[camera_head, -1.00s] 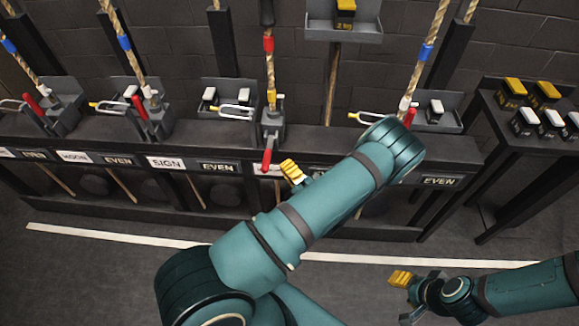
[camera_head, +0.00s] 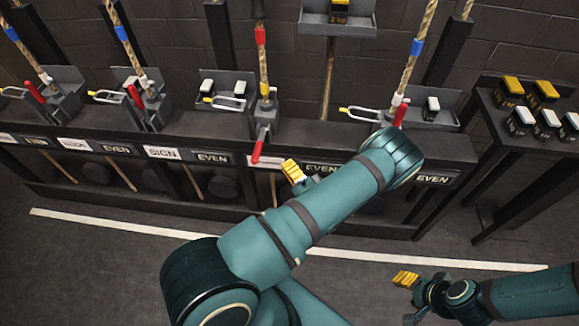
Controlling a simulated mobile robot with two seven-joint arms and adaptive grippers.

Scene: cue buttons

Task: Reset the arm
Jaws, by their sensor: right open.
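My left arm, teal with dark bands, crosses the middle of the head view. The yellow fingertip of my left gripper (camera_head: 293,171) shows just beyond the forearm, in front of the dark bench. The rest of that gripper is hidden behind the arm, so its opening cannot be told. It appears apart from the red lever (camera_head: 259,146) close by, though depth is unclear. My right gripper (camera_head: 405,280) is at the lower right with yellow fingertips, over the floor. It is open and nothing shows in it.
A long dark bench (camera_head: 320,134) carries several rope-and-lever stations, with SIGN (camera_head: 163,153) and EVEN (camera_head: 211,157) labels on its front. A side table (camera_head: 492,128) at the right holds yellow-topped and white-topped blocks. A grey tray (camera_head: 338,24) holds a yellow-topped weight. Floor in front is clear.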

